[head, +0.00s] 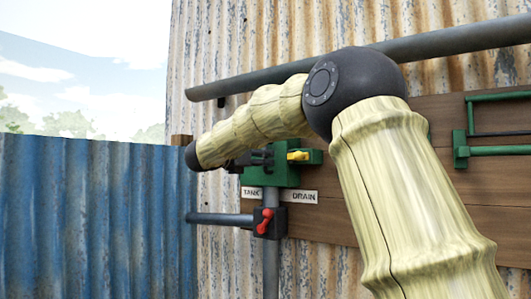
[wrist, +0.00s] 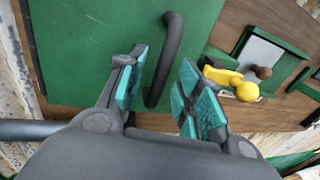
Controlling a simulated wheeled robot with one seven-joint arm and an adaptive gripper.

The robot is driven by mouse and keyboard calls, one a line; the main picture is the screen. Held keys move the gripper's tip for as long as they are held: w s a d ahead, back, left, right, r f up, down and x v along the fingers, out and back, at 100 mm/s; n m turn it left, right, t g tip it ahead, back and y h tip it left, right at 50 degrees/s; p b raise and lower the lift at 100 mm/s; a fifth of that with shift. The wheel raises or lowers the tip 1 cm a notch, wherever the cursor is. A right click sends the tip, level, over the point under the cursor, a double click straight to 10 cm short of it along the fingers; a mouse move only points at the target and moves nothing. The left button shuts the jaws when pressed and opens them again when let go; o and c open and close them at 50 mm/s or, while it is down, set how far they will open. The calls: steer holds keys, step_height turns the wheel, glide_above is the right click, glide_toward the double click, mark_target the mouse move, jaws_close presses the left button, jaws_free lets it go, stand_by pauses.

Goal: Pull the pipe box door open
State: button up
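The pipe box is the green box (head: 283,176) on the wall in the head view, partly hidden by my arm. In the wrist view its green door (wrist: 85,45) fills the left and middle and looks shut. A dark bar handle (wrist: 173,45) stands on the door. My gripper (wrist: 164,62) is open, with one teal-padded finger on each side of the handle. A gap shows between the handle and the right finger; whether the left finger touches it I cannot tell. In the head view my gripper (head: 262,158) is small and dark in front of the box.
A yellow knobbed lever (wrist: 235,84) sits right of the door. Below the box are TANK and DRAIN signs (head: 304,197) and a red valve handle (head: 265,220) on grey pipes. A long grey pipe (head: 440,44) crosses above. A blue corrugated fence (head: 90,215) stands left.

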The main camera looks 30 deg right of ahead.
steer(key=shift+w+d+p, duration=0.15)
steer(key=shift+d+p, duration=0.15)
steer(key=shift+d, duration=0.6)
steer(key=shift+c, duration=0.4)
jaws_close()
